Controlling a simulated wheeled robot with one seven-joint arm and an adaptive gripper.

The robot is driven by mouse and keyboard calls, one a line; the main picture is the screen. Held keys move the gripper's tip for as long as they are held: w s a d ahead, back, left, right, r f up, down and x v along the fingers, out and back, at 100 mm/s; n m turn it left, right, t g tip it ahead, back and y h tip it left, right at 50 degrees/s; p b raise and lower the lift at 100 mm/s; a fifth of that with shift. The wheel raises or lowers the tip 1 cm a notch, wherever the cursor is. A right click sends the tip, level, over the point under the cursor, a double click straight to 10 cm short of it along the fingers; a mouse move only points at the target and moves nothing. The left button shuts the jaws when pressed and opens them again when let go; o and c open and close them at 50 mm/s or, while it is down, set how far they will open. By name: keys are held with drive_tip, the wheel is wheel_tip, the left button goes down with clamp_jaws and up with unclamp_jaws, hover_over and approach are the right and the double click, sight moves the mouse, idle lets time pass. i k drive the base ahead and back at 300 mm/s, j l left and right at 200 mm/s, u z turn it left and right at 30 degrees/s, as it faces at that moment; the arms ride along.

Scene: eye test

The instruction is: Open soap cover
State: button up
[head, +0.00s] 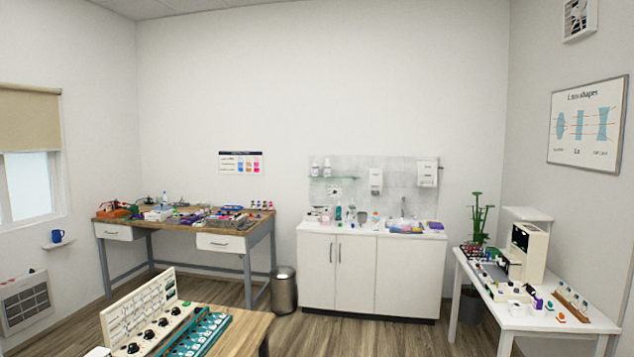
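Two white wall-mounted dispensers hang on the grey splash panel above the white cabinet in the head view. One dispenser (376,179) is narrower and hangs near the middle of the panel. The other dispenser (427,174) is larger and hangs further right and slightly higher. I cannot tell from here which of them holds soap, and their covers are too small to make out clearly. Both seem closed. My gripper is not in view.
A white cabinet (336,275) carries bottles and glassware. A cluttered workbench (228,243) stands left, with a metal bin (284,290) beside it. A wooden table (245,330) is in the near foreground, a white table (475,280) at right. Open floor (375,335) lies before the cabinet.

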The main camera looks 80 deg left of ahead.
sight(375, 182)
drive_tip(key=u, duration=2.55)
drive_tip(key=i, duration=5.8)
drive_tip(key=i+u, duration=0.1)
drive_tip(key=i, duration=0.4)
drive_tip(key=i+l+u, duration=0.1)
drive_tip(key=i, duration=0.4)
drive_tip(key=i+l+u, duration=0.15)
drive_tip(key=i, duration=0.35)
drive_tip(key=i+l+u, duration=0.1)
drive_tip(key=i+l, duration=0.15)
drive_tip(key=i, duration=0.25)
